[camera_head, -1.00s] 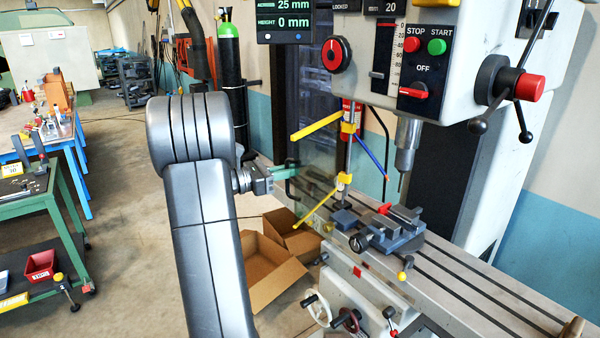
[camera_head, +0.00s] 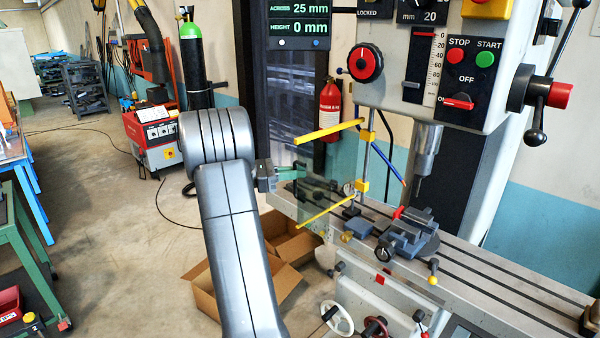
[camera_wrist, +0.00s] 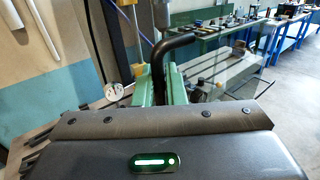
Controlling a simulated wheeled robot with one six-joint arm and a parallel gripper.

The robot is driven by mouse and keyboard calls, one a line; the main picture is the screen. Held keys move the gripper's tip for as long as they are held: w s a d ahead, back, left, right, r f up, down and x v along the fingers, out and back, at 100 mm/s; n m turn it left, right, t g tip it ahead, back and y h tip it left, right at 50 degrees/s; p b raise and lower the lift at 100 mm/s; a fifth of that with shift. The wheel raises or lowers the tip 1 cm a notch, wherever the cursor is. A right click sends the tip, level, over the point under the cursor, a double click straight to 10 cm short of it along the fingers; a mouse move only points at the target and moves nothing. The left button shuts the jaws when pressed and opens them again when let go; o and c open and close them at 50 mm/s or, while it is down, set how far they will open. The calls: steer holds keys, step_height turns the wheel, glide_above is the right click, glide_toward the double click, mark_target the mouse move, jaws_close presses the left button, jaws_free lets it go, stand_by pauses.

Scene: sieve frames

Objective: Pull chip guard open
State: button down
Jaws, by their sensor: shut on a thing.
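The chip guard is a clear panel (camera_head: 335,165) with a yellow upper bar (camera_head: 330,131) and a yellow lower bar (camera_head: 328,211), mounted on an upright rod at the milling machine. It stands out to the left of the spindle (camera_head: 424,150). My gripper (camera_head: 292,173) is at the panel's outer left side, between the heights of the two bars. In the wrist view its green fingers (camera_wrist: 162,84) close around a black bent handle (camera_wrist: 176,41). The exact contact is partly hidden behind the gripper body.
A grey vise (camera_head: 408,236) sits on the slotted machine table (camera_head: 500,268), below the spindle. Open cardboard boxes (camera_head: 285,250) lie on the floor under my gripper. A red extinguisher (camera_head: 330,108) stands behind the guard.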

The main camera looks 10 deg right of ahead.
stand_by(0.3)
steer(key=c, duration=1.6)
jaws_free()
steer(key=shift+d, duration=0.2)
steer(key=shift+a, duration=0.15)
steer(key=a+b, duration=0.1)
steer(key=a, duration=0.3)
steer(key=a+b, duration=0.1)
steer(key=a, duration=0.4)
steer(key=s+a+b, duration=0.1)
steer(key=a, duration=0.3)
steer(key=shift+a, duration=0.35)
steer(key=shift+d, duration=0.1)
steer(key=d+p, duration=0.1)
steer(key=d, duration=0.3)
steer(key=d+p, duration=0.1)
steer(key=d, duration=0.4)
steer(key=w+d+p, duration=0.1)
steer(key=d, duration=0.3)
steer(key=shift+d, duration=0.35)
steer(key=shift+a, duration=0.1)
